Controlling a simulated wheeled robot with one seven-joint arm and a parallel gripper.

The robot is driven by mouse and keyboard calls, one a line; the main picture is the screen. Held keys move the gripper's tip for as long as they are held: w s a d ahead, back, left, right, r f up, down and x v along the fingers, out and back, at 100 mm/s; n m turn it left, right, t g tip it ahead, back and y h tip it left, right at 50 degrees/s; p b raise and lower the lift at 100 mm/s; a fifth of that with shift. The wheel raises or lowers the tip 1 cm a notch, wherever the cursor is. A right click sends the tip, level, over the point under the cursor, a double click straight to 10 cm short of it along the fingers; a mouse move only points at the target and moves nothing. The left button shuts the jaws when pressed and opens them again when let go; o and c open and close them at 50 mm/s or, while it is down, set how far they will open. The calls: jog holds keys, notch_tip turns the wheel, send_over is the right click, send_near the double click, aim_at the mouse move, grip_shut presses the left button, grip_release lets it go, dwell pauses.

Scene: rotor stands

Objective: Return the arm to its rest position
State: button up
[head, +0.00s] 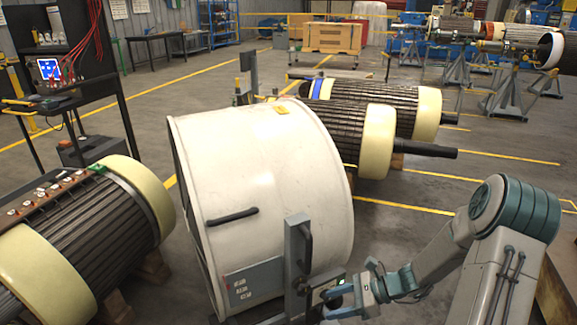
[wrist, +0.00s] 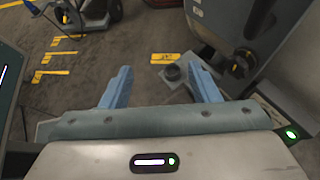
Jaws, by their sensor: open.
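My arm (head: 440,265) reaches left from the grey-teal column at the lower right of the head view. My gripper (head: 335,297) is low, beside the grey post (head: 297,255) in front of the large white drum (head: 260,190). In the wrist view my gripper (wrist: 160,85) has two blue fingers spread wide apart, with nothing between them. A dark knob (wrist: 243,62) on a grey housing (wrist: 245,25) is just beyond the right finger.
A ribbed rotor with cream end rings (head: 85,235) lies at the left. More rotors (head: 375,110) lie behind the drum. A black instrument rack (head: 60,60) stands at the far left. Bare floor with yellow lines (head: 480,165) is open on the right.

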jog(key=s+r+n+h+p, duration=0.3)
jog(key=s+r+n+h, duration=0.1)
jog(key=r, duration=0.6)
jog(key=s+d+r+n+t+h+p, duration=0.1)
jog(key=s+r+n+h+p, duration=0.2)
jog(key=s+r+n, duration=0.4)
jog(key=s+d+r+n+h+p, duration=0.1)
jog(key=s+r+n+h+p, duration=0.3)
jog(key=r+n, duration=0.4)
notch_tip(320, 180, up, 7)
jog(key=shift+s+n+t+h, duration=0.3)
jog(key=shift+s+t+h, duration=0.15)
jog(key=shift+s, duration=0.35)
jog(key=shift+s+d+r, duration=0.1)
jog(key=shift+d+r, duration=0.05)
jog(key=c, duration=0.3)
jog(key=shift+d, duration=0.15)
jog(key=shift+c, duration=0.5)
